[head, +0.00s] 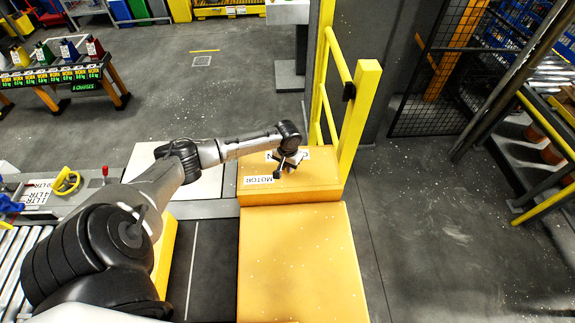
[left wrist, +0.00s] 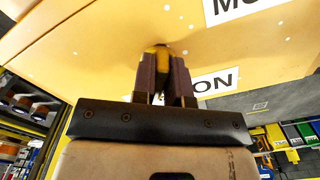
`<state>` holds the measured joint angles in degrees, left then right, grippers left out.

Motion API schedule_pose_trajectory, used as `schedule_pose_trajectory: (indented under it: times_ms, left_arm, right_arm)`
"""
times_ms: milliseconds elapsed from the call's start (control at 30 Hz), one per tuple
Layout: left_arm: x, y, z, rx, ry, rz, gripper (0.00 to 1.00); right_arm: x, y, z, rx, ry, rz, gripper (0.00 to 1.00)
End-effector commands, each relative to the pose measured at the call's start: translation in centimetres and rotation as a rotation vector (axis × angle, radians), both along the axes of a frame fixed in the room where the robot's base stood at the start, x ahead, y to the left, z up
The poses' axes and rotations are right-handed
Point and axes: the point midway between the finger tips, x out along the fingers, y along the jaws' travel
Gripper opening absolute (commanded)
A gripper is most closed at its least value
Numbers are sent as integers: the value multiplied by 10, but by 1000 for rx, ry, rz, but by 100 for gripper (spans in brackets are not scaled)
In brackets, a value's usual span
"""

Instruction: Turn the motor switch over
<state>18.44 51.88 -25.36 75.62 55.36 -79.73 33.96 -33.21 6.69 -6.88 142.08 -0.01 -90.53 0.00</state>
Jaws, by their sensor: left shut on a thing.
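The motor switch (left wrist: 162,50) is a small yellow lever on the face of a yellow-orange box (head: 300,183). My left gripper (head: 289,163) is at the top of that box, beside the white MOTOR label (head: 259,180). In the left wrist view its two fingers (left wrist: 163,68) are shut on the lever, one on each side, and hide most of it. A white ON label (left wrist: 215,83) lies just right of the fingers, and part of the MOTOR label (left wrist: 240,8) shows at the top. My right gripper is not in view.
A yellow guard rail (head: 357,110) stands right behind the box. A lower yellow-orange block (head: 295,265) lies in front of it. A light panel (head: 190,178) lies to the left, with a roller conveyor (head: 18,265) further left. The grey floor at right is open.

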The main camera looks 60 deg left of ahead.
Motion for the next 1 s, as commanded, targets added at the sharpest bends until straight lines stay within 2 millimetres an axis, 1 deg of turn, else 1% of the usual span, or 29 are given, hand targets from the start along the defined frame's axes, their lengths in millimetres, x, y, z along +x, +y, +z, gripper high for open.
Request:
schedule_pose_trajectory:
  times_ms: [33, 167, 267, 400, 600, 800, 1000]
  left_arm:
    - [0, -1, 3, -3, 1, 18, 0]
    - [0, -2, 6, -3, 3, 88, 0]
    - [0, -2, 7, -4, 2, 166, 0]
    - [1, -3, 7, -4, 3, 296, 0]
    - [2, -4, 6, -4, 3, 487, 0]
    - [3, -5, 5, -3, 3, 677, 0]
    - [5, -5, 4, -3, 3, 856, 0]
  right_arm:
    - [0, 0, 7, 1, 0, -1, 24]
    - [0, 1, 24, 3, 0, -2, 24]
    - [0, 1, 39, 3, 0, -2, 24]
    - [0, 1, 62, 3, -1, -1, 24]
    - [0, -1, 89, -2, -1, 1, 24]
    - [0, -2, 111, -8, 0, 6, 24]
    - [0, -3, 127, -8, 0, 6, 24]
